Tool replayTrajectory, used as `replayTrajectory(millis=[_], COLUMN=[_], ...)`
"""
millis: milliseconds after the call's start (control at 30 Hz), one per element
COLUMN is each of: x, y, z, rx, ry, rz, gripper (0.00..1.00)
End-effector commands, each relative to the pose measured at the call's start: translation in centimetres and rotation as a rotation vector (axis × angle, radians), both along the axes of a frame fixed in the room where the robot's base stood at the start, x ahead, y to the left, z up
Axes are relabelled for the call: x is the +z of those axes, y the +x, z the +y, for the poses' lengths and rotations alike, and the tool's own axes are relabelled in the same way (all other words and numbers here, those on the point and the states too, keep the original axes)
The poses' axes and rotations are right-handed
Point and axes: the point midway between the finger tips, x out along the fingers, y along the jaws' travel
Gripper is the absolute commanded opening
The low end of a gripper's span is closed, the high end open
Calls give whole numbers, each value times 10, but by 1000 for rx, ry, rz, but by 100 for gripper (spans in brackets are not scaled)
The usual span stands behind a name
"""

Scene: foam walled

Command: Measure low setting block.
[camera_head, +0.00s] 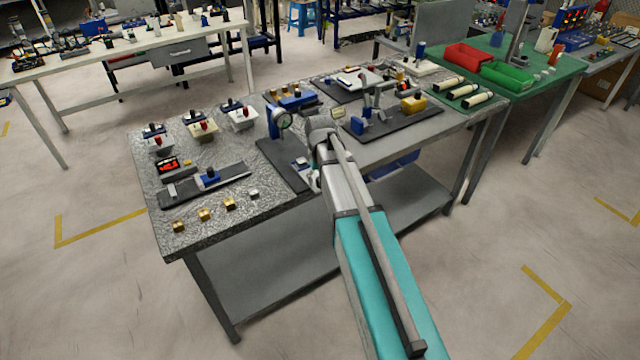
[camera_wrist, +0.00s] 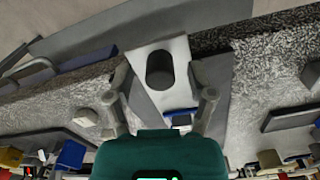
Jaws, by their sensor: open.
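My gripper (camera_wrist: 164,92) is open in the wrist view, its two fingers apart, with nothing held between them. A pale plate with a dark round post or hole (camera_wrist: 160,70) shows between and beyond the fingertips; I cannot tell if they touch it. In the head view my arm reaches over the table's front edge, and its end hides part of a dark base plate (camera_head: 283,168). A dial gauge (camera_head: 284,121) on a blue stand is behind that plate. Small brass blocks (camera_head: 205,214) and one silvery block (camera_head: 253,194) sit at the front left. I cannot tell which block is the low one.
The speckled table (camera_head: 190,240) also holds a dark rail with a blue slider (camera_head: 210,176), a red-digit display (camera_head: 168,164), several switch boxes (camera_head: 241,116) and another dark plate with a blue-and-yellow fixture (camera_head: 400,125). A green table (camera_head: 545,75) stands at the right.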

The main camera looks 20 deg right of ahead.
Motion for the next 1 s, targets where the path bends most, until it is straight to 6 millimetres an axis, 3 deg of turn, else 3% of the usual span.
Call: replayTrajectory(millis=[433, 800, 1000], x=[-3, -3, -3], y=[0, 0, 6], z=[0, 0, 1], rx=[0, 0, 0], ry=[0, 0, 0], rz=[0, 0, 0], gripper=[70, 3, 1])
